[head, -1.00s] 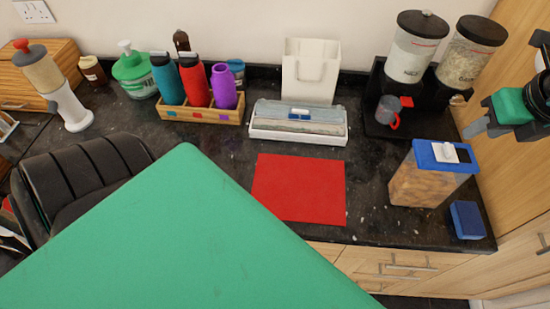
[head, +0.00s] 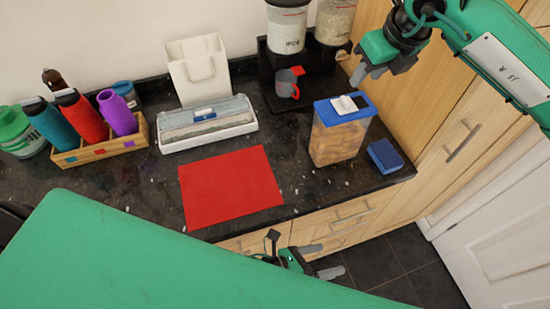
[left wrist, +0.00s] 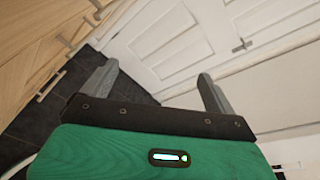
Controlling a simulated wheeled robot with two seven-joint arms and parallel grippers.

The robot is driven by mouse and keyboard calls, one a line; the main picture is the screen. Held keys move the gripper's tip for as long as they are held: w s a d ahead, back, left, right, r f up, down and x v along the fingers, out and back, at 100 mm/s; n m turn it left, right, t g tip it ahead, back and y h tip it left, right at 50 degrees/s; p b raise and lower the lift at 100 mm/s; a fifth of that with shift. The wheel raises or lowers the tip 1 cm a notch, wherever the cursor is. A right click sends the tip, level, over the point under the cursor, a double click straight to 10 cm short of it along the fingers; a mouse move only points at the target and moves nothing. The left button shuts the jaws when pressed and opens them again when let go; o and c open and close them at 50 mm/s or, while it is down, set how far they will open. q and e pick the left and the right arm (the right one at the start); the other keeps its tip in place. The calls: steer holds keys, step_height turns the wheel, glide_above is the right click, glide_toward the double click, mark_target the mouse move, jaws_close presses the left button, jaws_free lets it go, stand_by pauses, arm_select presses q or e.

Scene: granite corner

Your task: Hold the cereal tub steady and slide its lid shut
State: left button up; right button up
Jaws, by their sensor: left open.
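The cereal tub (head: 338,143) is clear with tan cereal inside and stands upright on the dark counter, right of the red mat. Its blue top (head: 325,113) carries a white sliding lid (head: 345,104), with a dark opening showing to its right. My left gripper (head: 321,260) is low in front of the counter edge, below the tub and apart from it. Its fingers are spread and empty in the left wrist view (left wrist: 157,80). My right gripper (head: 367,73) is above and behind the tub's right side, not touching it; its finger gap is unclear.
A blue box (head: 385,156) sits just right of the tub near the counter edge. Dispensers on a black stand (head: 270,72) with a grey cup (head: 287,83) are behind. The red mat (head: 230,186) is bare. Tall wooden cupboards (head: 465,110) close off the right side.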

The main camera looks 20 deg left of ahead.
arm_select(q)
step_height(320, 180, up, 10)
steer(key=w+d+m+h, duration=0.2)
steer(key=h, duration=0.1)
steer(key=w+a+r+m+h, duration=0.1)
steer(key=w+a+r+m, duration=0.25)
steer(key=w+r, duration=0.25)
steer(key=shift+t+y, duration=0.5)
steer(key=shift+t, duration=0.1)
steer(key=w+a, duration=0.1)
steer(key=a, duration=0.1)
steer(key=w+a+f, duration=0.1)
steer(key=w+a, duration=0.3)
steer(key=a, duration=0.1)
steer(key=shift+f, duration=0.15)
steer(key=m+t+y, duration=0.1)
steer(key=m+y, duration=0.1)
glide_toward(328, 139)
steer(key=a+f, duration=0.1)
steer(key=f, duration=0.1)
steer(key=w+a+f, duration=0.2)
steer(key=f, duration=0.1)
steer(key=shift+w+f, duration=0.15)
steer(key=shift+f, duration=0.2)
steer(key=x, duration=1.3)
steer(key=shift+w+d+r, duration=0.15)
steer(key=shift+d+r, duration=0.05)
steer(key=shift+d, duration=0.05)
